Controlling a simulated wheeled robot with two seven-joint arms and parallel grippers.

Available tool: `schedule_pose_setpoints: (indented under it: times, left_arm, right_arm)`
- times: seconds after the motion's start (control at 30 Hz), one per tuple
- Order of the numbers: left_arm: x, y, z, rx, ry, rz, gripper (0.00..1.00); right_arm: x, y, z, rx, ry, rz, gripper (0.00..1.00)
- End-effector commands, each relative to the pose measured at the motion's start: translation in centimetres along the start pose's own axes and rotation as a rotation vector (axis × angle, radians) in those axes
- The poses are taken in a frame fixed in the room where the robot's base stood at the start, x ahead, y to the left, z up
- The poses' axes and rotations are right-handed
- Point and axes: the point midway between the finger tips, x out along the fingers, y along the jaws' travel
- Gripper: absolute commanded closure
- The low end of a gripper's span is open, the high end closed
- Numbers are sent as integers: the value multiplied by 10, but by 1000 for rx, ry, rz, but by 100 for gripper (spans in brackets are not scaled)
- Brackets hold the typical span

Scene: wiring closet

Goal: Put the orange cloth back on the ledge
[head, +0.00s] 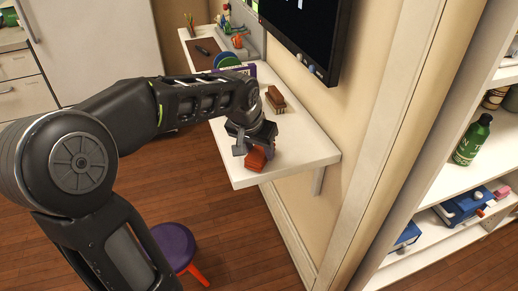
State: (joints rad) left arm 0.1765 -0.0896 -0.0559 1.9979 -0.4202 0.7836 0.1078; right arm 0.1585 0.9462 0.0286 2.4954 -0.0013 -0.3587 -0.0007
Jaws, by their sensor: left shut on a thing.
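The orange cloth (256,160) is a small folded piece at the near end of the white ledge (303,152). My left gripper (256,149) comes down from above and is shut on the orange cloth. The cloth is at or just above the ledge top; I cannot tell whether it touches. The gripper hides the cloth's upper part. My right gripper is not in view.
A brown brush (276,98) lies on the ledge behind my gripper. Colored discs (227,61) and a purple box (240,70) stand farther back. A wall screen (305,35) hangs above. A purple stool (172,245) stands below. Shelves (440,235) are at the right.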

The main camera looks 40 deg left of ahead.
Motion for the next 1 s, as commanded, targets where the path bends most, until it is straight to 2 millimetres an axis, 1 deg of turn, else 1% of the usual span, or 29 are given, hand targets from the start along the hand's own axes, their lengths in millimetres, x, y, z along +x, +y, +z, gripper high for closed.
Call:
schedule_pose_setpoints:
  times: [0.57,0.6,0.67,1.0]
  left_arm:
    - [8,0,3,0,0,0,100]
    - [7,0,3,0,0,0,53]
    - [7,0,3,0,0,0,48]
    - [7,0,3,0,0,0,48]
  right_arm:
    - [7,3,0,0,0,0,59]
    - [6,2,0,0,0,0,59]
    - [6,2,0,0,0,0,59]
    - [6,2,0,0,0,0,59]
